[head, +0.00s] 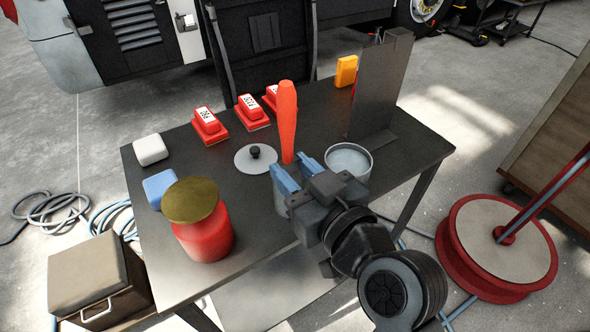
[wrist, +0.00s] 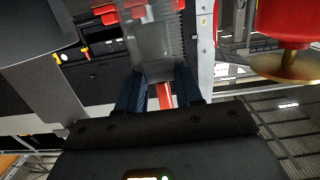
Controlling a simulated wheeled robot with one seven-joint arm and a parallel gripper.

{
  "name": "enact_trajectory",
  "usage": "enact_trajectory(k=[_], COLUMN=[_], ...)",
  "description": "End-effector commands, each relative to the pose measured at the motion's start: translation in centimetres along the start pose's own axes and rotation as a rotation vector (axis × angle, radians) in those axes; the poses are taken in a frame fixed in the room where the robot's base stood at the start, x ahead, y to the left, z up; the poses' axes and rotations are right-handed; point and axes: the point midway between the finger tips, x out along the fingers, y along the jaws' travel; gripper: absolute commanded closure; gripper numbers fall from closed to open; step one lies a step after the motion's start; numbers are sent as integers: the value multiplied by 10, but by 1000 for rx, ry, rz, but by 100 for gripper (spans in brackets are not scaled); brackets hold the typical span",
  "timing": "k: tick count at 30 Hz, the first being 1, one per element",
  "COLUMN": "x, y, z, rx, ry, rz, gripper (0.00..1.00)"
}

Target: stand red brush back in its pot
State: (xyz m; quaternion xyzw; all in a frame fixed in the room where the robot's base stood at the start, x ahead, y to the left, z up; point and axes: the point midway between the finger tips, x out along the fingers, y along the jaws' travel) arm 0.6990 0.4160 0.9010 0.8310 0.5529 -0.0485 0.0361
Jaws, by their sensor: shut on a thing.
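The red brush (head: 287,115) stands about upright with its thick handle up. My gripper (head: 300,178) is shut on it low down, its blue fingers beside the handle's lower end. A grey part shows below the fingers, probably the brush's lower end. In the wrist view, which is upside down, a strip of the red handle (wrist: 165,95) and a grey part show between the fingers (wrist: 158,85). An open round grey pot (head: 348,158) stands just right of my gripper, partly hidden by it. The brush is outside this pot. Its contact with the table cannot be told.
A grey lid with black knob (head: 256,158) lies left of the brush. A tall grey panel (head: 380,85) stands behind the pot. A red jar with gold lid (head: 204,235) is at front left. Red blocks (head: 209,126), a white block (head: 150,149) and a blue block (head: 160,187) lie leftward.

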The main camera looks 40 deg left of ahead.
Motion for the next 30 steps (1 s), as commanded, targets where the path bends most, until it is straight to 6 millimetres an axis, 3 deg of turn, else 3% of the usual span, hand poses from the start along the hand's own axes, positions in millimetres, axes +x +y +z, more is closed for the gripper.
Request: enact_trajectory(k=[1, 8, 13, 24, 30], x=[1, 0, -14, -70, -79], y=[-2, -2, 0, 0, 0], z=[17, 18, 18, 5, 1], rx=[4, 3, 3, 0, -2], ry=[-33, -34, -31, -7, -1], rz=[-5, -4, -1, 3, 3], gripper=[63, 41, 35, 35, 35])
